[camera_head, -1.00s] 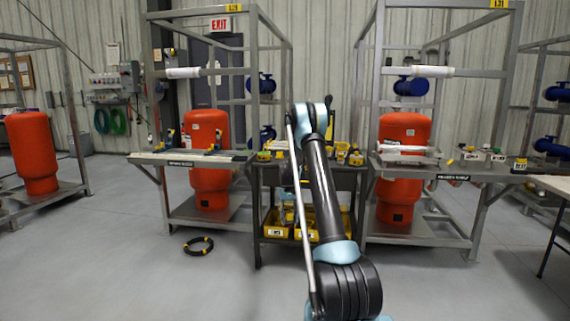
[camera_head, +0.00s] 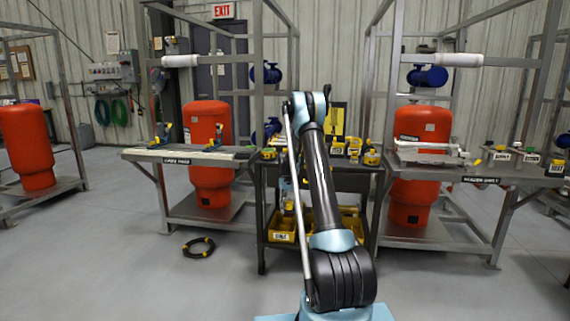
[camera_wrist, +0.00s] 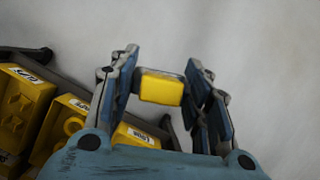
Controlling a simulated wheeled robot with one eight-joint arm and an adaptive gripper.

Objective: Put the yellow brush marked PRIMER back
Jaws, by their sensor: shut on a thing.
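In the wrist view my gripper (camera_wrist: 162,85) is shut on a yellow block-like piece (camera_wrist: 161,89), seen end-on between the blue-grey fingers. It looks like part of the yellow brush; no PRIMER mark shows on it, and the rest is hidden. In the head view my arm stretches forward toward the dark cart, and its upper part covers my gripper and the held piece. On the right bench (camera_head: 490,178) stand small labelled pots, one of them at its right (camera_head: 555,166). I cannot read PRIMER on any of them.
The dark cart (camera_head: 317,172) stands between two racks, with yellow tools on top and yellow bins (camera_head: 283,230) below. Labelled bins (camera_wrist: 76,127) also show at the wrist view's left. A left bench (camera_head: 190,153) carries clamps.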

